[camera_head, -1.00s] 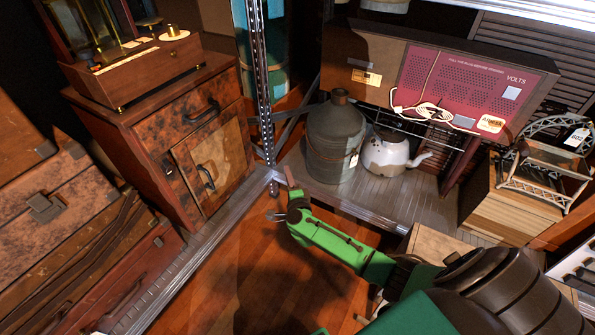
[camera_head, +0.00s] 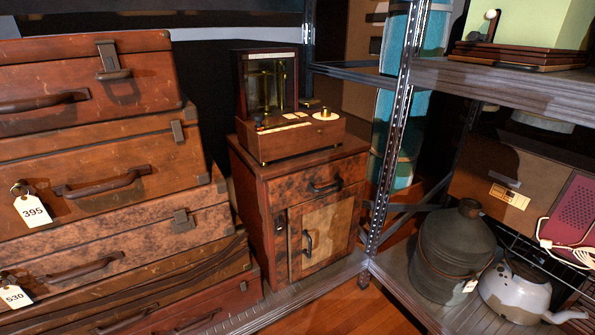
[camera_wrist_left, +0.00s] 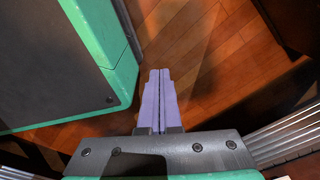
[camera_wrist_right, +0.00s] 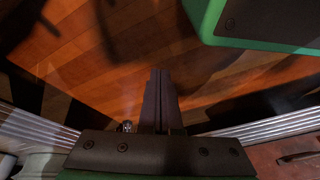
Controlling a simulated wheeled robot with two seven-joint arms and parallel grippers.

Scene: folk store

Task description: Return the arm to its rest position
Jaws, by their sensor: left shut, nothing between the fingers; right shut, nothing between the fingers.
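Neither arm shows in the head view. My left gripper (camera_wrist_left: 160,100) shows in the left wrist view. Its two pale purple fingers lie side by side, shut and empty, above the wooden floor (camera_wrist_left: 215,70). My right gripper (camera_wrist_right: 160,100) shows in the right wrist view. Its dark fingers are together, shut and empty, also above the wooden floor. A green and dark grey part of my own body shows close to each gripper, at the upper left in the left wrist view and at the upper right in the right wrist view.
Stacked suitcases (camera_head: 110,180) stand at the left. A wooden cabinet (camera_head: 262,205) carries a boxed instrument (camera_head: 290,138). A metal shelf post (camera_head: 402,110) stands right of it. A grey jug (camera_head: 455,250) and a white kettle (camera_head: 515,295) sit on the lower shelf. Bare floor shows between the shelves.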

